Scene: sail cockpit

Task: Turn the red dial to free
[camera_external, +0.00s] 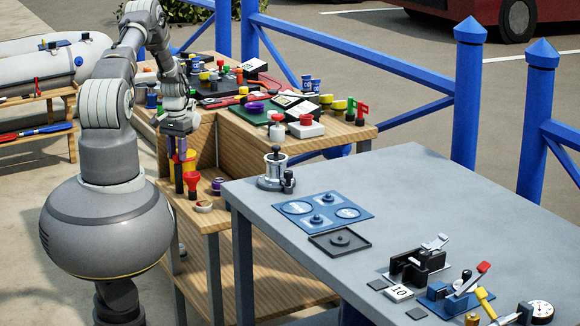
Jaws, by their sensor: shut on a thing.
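My gripper (180,140) points straight down over the near left end of the wooden cockpit bench. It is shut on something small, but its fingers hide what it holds. A red knob-shaped piece (192,184) stands on the lower wooden ledge, just below and right of my gripper. I cannot tell whether it is the red dial, and its markings are too small to read.
A purple knob (217,186) and a pale round piece with a brown-red top (203,206) sit on the same ledge. The upper bench behind is crowded, with a red button on a white box (305,127). The grey table (400,200) stands at right, partly bare.

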